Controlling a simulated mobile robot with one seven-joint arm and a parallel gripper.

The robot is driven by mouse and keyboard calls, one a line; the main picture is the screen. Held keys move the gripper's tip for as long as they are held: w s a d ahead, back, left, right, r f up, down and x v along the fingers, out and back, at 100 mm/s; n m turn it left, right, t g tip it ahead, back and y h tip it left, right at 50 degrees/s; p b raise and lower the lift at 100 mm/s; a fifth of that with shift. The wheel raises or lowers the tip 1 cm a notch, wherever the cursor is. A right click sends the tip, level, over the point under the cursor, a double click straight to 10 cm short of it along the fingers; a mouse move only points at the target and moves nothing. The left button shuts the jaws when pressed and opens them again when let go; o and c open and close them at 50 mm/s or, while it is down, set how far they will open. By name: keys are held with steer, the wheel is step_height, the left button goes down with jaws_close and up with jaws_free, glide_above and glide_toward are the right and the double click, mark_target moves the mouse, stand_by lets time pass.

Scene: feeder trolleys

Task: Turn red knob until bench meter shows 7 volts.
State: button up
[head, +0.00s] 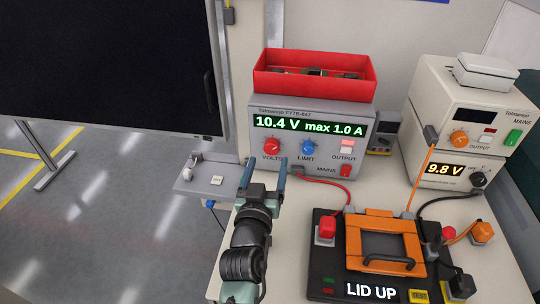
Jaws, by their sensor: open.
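The red knob (271,146), labelled VOLTS, is on the front of a grey power supply (320,112). The supply's green display (309,125) reads 10.4 V, max 1.0 A. A separate cream unit at the right has an amber display (445,169) reading 9.8 V; I cannot tell from its label whether it is the bench meter. My gripper (266,165) is open, with its blue fingers pointing at the supply front just below the knob. The knob shows between and above the fingertips. I cannot tell whether they touch it.
A blue LIMIT knob (307,148) is right of the red one. A red bin (314,86) sits on the supply. A second cream unit with an orange knob (459,139) stands at right. An orange-framed fixture (388,267) marked LID UP, with cables, occupies the front bench.

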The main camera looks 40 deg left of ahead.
mark_target(271, 150)
steer(key=shift+x, duration=2.05)
jaws_close()
